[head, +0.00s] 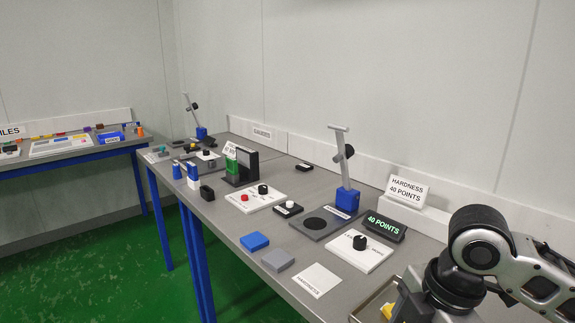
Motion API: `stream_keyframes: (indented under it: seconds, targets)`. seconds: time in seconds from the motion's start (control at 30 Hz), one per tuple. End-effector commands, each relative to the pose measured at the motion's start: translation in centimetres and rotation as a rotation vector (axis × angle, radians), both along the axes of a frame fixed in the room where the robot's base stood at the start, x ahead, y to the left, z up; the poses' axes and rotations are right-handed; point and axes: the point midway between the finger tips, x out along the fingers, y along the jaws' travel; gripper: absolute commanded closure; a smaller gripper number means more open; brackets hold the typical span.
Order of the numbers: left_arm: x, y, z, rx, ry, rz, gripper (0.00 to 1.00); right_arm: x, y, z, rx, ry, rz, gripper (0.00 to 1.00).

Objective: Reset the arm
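My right arm (490,250) reaches in at the lower right, a black and silver jointed limb over the near right end of the long grey table (235,220). Its black lower part runs out of the bottom edge, so its gripper is not seen. My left arm and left gripper are not in view. A hardness stand with a blue block (347,200) and a tilted grey lever (340,155) stands upright on a dark grey base near the middle right. Beside it a small dark display (384,226) reads 40 POINTS in green.
A white sign (406,190) reads HARDNESS 40 POINTS. A white panel with a black knob (360,242), a blue block (254,241), a grey block (277,260) and a white card (316,280) lie in front. A tray (362,312) is partly behind my arm. Green floor (80,235) is clear.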

Motion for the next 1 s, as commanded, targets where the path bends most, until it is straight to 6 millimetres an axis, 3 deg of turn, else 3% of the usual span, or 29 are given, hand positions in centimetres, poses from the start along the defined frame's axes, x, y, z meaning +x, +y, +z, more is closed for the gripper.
stream_keyframes:
  seconds: [0.1, 0.27, 0.5, 0.63, 0.8, 1.0]
  targets:
    - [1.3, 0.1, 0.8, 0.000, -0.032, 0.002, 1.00, 0.4, 2.4, -2.2, 0.097, -0.019, -0.070, 0.24]
    - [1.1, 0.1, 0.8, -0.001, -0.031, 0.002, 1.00, 1.0, 5.7, -5.3, 0.255, -0.051, -0.206, 0.24]
    - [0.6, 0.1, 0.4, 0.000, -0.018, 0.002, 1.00, 1.2, 10.3, -11.6, 0.591, -0.102, -0.618, 0.24]
    - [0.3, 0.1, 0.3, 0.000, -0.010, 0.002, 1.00, 0.1, 10.0, -15.2, 0.730, -0.145, -0.889, 0.24]
    - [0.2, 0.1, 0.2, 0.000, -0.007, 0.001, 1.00, -3.5, 7.1, -19.8, 0.810, -0.229, -1.203, 0.24]
    - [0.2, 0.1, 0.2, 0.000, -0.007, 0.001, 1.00, -7.9, 4.0, -22.5, 0.813, -0.318, -1.383, 0.24]
